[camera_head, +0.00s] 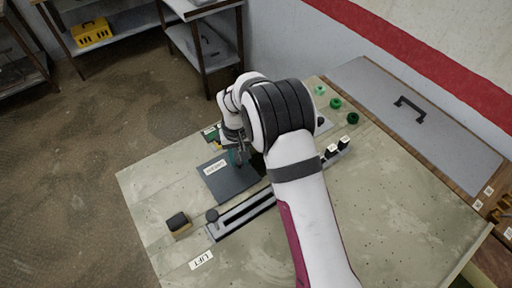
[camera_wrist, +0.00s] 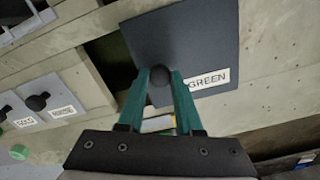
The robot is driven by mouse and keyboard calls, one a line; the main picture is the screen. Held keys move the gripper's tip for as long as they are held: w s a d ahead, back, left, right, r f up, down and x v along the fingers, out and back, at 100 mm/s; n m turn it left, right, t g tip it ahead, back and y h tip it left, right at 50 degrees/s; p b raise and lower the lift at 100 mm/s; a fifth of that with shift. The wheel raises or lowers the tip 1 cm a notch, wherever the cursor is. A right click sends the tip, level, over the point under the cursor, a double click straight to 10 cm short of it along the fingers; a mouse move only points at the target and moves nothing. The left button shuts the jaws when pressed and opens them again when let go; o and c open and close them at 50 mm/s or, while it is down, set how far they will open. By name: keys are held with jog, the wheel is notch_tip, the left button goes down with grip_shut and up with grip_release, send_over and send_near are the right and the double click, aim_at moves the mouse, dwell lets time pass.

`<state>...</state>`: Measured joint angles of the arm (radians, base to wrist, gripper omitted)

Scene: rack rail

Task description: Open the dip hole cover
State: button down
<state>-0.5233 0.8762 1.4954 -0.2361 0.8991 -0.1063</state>
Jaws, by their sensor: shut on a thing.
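The cover is a flat dark grey plate (camera_head: 232,183) with a white label and a black knob. In the wrist view the plate (camera_wrist: 205,40) carries a label that reads GREEN, and its round black knob (camera_wrist: 159,76) sits between my fingertips. My gripper (camera_wrist: 160,85) has two teal fingers shut on this knob; in the head view my gripper (camera_head: 238,156) is over the plate's upper part, partly hidden by my arm. A dark opening (camera_wrist: 112,52) shows beside the plate's left edge in the wrist view. How far it runs under the plate is hidden.
A slotted rail (camera_head: 245,212) runs beside the plate, partly behind my arm. A black and yellow block (camera_head: 178,223) and a LIFT label (camera_head: 202,260) are near it. Several green rings (camera_head: 335,103) lie farther back. Labelled black knobs (camera_wrist: 37,102) show at left in the wrist view.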

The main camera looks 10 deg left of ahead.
aim_at(232, 171)
jog(key=shift+s+a, duration=0.9)
jog(key=shift+a, duration=0.05)
jog(key=c, duration=0.6)
grip_release()
notch_tip(232, 171, up, 16)
jog(key=shift+f, duration=0.1)
